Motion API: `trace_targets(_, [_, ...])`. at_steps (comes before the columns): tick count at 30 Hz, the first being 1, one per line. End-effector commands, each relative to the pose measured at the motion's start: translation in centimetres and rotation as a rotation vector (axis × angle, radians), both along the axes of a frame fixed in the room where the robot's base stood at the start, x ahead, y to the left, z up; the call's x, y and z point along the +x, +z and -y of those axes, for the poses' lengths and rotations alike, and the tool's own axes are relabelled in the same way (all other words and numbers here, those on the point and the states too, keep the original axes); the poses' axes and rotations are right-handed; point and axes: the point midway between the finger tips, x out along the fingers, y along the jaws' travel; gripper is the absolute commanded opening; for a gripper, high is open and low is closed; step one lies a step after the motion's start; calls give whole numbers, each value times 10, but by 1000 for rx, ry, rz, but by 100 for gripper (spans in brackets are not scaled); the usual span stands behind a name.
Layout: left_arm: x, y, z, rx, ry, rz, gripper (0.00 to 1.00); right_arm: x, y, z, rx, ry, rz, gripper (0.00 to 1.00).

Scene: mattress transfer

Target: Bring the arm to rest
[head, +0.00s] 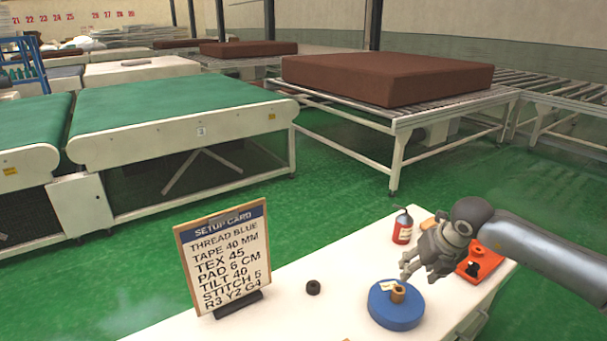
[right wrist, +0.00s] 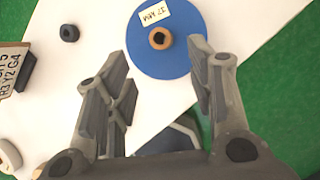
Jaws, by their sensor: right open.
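My right gripper (head: 418,268) is open and empty, above the white table near a blue disc. In the right wrist view its two fingers (right wrist: 158,95) stand wide apart, with nothing between them but the disc and table below. The blue disc (head: 392,316) lies flat on the table, with a small tan ring or spool at its middle and a small paper label on it. The disc also shows in the right wrist view (right wrist: 182,58), where the label seems to read 27 MM. My left gripper is not in view.
The white table (head: 290,300) carries a setup card (head: 226,258) on a stand, a small dark ring (head: 313,287), a red bottle (head: 402,228) and an orange-red piece (head: 484,262). Beyond are green-topped conveyors (head: 170,105) and a brown mattress (head: 390,77) on a roller frame. Green floor lies between.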

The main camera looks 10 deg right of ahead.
Motion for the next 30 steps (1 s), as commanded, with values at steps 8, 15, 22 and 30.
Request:
trace_targets(8, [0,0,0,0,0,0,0,-2,-14,-123,311,190,65,50])
trace_targets(15, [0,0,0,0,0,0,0,-31,31,-282,904,303,211,50])
trace_targets(22, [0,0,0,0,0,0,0,-44,104,-333,1438,109,362,50])
trace_targets(30, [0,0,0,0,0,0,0,-29,129,-284,1855,-473,498,50])
